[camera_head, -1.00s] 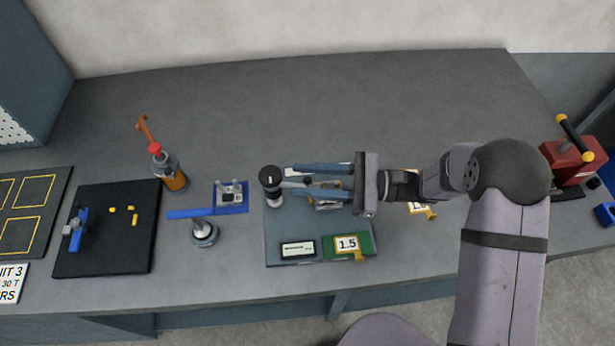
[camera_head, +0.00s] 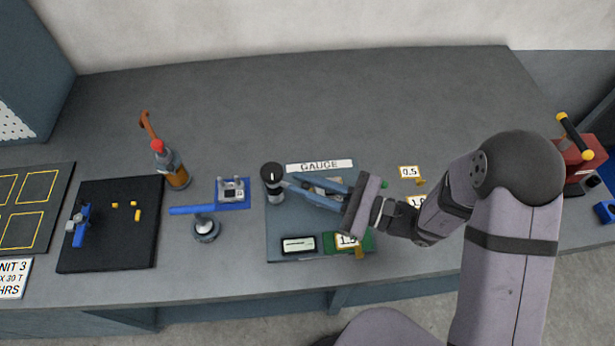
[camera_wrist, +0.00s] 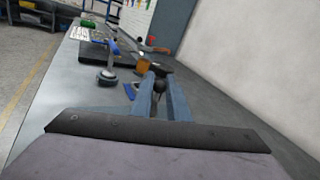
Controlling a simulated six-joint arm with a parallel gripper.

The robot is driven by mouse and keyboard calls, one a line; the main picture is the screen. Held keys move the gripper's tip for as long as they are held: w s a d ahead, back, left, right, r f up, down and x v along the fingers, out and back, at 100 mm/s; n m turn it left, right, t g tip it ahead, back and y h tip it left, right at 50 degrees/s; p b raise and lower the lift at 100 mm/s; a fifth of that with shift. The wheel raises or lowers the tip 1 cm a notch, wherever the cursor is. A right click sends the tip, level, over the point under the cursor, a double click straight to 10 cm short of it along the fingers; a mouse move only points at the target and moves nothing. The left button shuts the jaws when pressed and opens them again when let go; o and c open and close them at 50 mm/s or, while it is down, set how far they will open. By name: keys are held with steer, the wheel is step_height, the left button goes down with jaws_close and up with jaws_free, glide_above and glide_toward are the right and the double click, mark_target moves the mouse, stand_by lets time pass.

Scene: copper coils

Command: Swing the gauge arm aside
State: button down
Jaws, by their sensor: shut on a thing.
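The gauge stands on a blue-grey base plate (camera_head: 285,222). It has an upright post with a dark round knob (camera_head: 272,172) on top. My gripper (camera_head: 299,184) is just right of the post, its two blue-grey fingers pointing left and slightly back. It is shut on the gauge arm, which is mostly hidden between the fingers. In the wrist view the fingers (camera_wrist: 159,82) reach forward on both sides of a dark upright part, with only a narrow gap between them.
A blue-handled stand (camera_head: 205,229), a bottle (camera_head: 173,170) and a black mat (camera_head: 110,245) are left. The bench behind is clear.

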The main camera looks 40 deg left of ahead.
steer(key=s+m+t, duration=0.1)
steer(key=m+t, duration=0.1)
steer(key=t, duration=0.1)
steer(key=shift+s+d+y, duration=0.15)
steer(key=shift+s+y, duration=0.15)
steer(key=shift+s, duration=0.05)
steer(key=shift+s+m+t, duration=0.25)
steer(key=shift+m+t, duration=0.2)
steer(key=shift+t, duration=0.3)
steer(key=shift+s+m+t, duration=0.25)
steer(key=shift+m+t, duration=0.2)
steer(key=shift+t, duration=0.3)
steer(key=c, duration=1.7)
jaws_free()
steer(key=shift+s+d+p, duration=0.15)
steer(key=shift+d+p, duration=1.35)
steer(key=shift+d, duration=0.3)
steer(key=shift+s+d+p, duration=0.15)
steer(key=shift+d+p, duration=1.3)
steer(key=shift+d, duration=0.35)
